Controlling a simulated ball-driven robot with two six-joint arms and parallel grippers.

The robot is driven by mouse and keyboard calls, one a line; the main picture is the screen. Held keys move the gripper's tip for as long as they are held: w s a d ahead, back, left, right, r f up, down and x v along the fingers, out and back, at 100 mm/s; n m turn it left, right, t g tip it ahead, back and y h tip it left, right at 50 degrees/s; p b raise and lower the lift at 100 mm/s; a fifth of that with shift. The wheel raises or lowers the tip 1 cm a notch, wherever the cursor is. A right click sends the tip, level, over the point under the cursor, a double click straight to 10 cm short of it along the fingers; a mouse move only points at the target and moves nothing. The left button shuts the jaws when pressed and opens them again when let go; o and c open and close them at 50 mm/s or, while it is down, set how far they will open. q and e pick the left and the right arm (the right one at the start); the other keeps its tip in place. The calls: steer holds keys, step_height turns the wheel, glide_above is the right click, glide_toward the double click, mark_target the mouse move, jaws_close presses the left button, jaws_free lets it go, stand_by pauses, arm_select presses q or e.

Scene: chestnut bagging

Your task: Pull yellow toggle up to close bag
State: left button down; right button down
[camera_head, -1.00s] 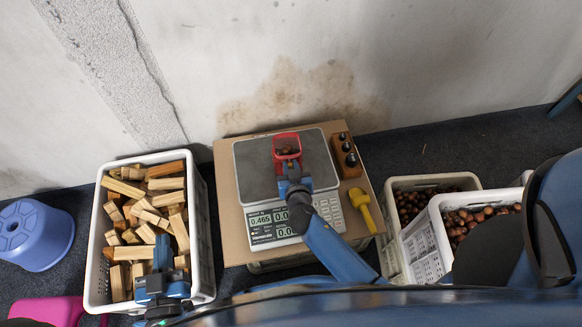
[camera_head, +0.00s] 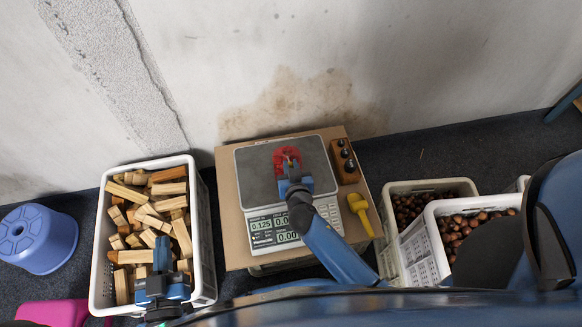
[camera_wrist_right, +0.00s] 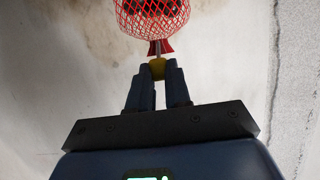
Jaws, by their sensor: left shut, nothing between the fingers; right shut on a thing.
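The red net bag (camera_head: 287,153) is over the plate of the scale (camera_head: 250,176) in the head view. In the right wrist view the bag (camera_wrist_right: 153,14) has dark chestnuts inside and a gathered red neck. The yellow toggle (camera_wrist_right: 158,68) sits at that neck, between the fingertips of my right gripper (camera_wrist_right: 157,77), which is shut on it. In the head view my right gripper (camera_head: 292,167) partly covers the bag. Whether the bag touches the plate is unclear. My left gripper (camera_head: 162,255) is shut and empty over the wood crate's front.
The scale display (camera_head: 262,224) reads 0.125. Dark weights in a wooden block (camera_head: 344,160) and a yellow tool (camera_head: 360,208) lie right of the scale. A crate of wood pieces (camera_head: 95,275) stands left, chestnut crates (camera_head: 423,262) right. A blue stool (camera_head: 38,238) is far left.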

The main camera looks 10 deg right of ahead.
steer(key=c, duration=1)
jaws_free()
steer(key=v, duration=1.1)
steer(key=shift+w, duration=0.1)
